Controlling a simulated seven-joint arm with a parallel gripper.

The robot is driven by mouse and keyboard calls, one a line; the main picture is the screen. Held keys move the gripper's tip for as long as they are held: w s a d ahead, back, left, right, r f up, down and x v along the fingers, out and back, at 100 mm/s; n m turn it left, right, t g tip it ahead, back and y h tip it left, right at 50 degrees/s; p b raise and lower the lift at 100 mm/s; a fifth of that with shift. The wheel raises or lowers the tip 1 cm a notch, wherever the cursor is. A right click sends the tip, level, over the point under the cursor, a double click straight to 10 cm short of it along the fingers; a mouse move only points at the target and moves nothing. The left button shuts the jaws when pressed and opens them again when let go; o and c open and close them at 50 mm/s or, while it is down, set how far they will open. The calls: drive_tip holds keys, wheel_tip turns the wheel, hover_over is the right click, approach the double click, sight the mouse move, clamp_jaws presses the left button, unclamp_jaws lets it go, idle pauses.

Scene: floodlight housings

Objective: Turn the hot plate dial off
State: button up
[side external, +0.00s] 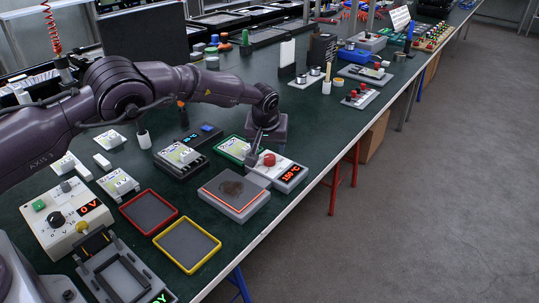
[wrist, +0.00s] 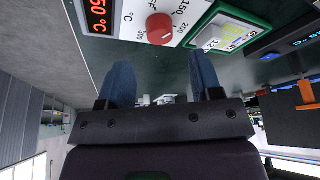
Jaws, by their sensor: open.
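The hot plate (side external: 232,206) stands near the front edge of the bench, with a stained square top. Its white control panel carries a round red dial (side external: 269,160) and a lit display (side external: 291,173) reading 150 °C. In the wrist view the red dial (wrist: 160,28) sits amid printed temperature marks, and the display (wrist: 97,16) is partly cut off. My gripper (side external: 257,151) is beside the dial in the side view, partly hidden by its own wrist. In the wrist view its two blue fingers (wrist: 160,62) are apart with nothing between them, and the dial shows beyond their tips.
A green-rimmed tray (side external: 233,149) with a labelled item lies right behind the panel. A red tray (side external: 149,211) and a yellow tray (side external: 187,245) lie to the left. A power supply (side external: 66,215) stands farther left. The floor beyond the front edge is clear.

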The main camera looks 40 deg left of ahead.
sight(269, 156)
drive_tip(key=shift+x, duration=3)
drive_tip(key=c, duration=0.9)
